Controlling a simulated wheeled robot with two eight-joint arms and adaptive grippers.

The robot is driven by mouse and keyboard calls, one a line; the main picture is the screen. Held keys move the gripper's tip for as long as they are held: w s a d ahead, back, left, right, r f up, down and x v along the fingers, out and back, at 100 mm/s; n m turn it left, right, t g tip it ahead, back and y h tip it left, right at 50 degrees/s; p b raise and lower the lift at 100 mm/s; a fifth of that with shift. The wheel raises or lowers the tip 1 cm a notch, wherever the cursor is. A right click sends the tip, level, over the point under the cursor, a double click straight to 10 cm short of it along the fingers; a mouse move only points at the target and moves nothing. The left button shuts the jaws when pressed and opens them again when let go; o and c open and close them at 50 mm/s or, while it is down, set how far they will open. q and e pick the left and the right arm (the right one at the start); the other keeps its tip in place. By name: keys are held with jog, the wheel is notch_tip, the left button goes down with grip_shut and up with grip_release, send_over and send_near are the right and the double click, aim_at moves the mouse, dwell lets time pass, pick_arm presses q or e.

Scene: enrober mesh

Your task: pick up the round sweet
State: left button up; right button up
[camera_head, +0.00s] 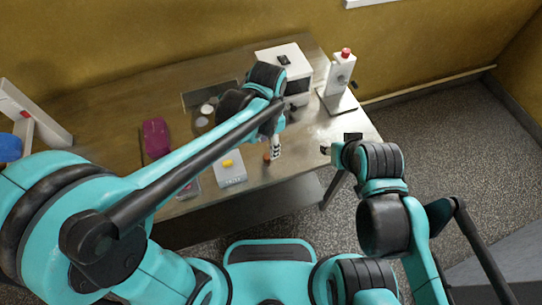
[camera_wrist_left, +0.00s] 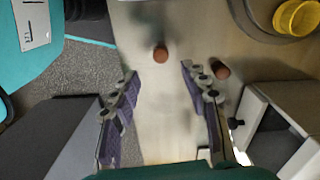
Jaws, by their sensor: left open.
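Two small brown sweets show in the left wrist view: one (camera_wrist_left: 160,52) lies ahead of the gap between my fingers, and the other (camera_wrist_left: 221,71) is just right of the right finger. I cannot tell for sure which is the round one. In the head view a small brown piece (camera_head: 267,157) shows on the table beside my left gripper (camera_head: 275,147). My left gripper also shows in its wrist view (camera_wrist_left: 160,76), with its purple-padded fingers apart and nothing between them. My right gripper (camera_head: 339,143) is near the table's right edge, its fingers too small to read.
The wooden table (camera_head: 110,100) holds a white scale (camera_head: 231,176) with a yellow piece, a magenta object (camera_head: 156,138), a white machine (camera_head: 297,60) and a white stand (camera_head: 340,75) with a red top. A yellow cup (camera_wrist_left: 297,18) shows in the wrist view.

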aim_at(266, 156)
pick_arm(q)
jog(key=f+b, duration=0.1)
jog(key=f, duration=0.2)
jog(key=f+b, duration=0.1)
jog(key=f, duration=0.1)
jog(key=shift+a+f+b, duration=0.3)
jog(key=shift+a+b, duration=0.05)
jog(key=shift+f, duration=0.45)
jog(key=shift+r, duration=0.1)
jog(key=c, duration=0.9)
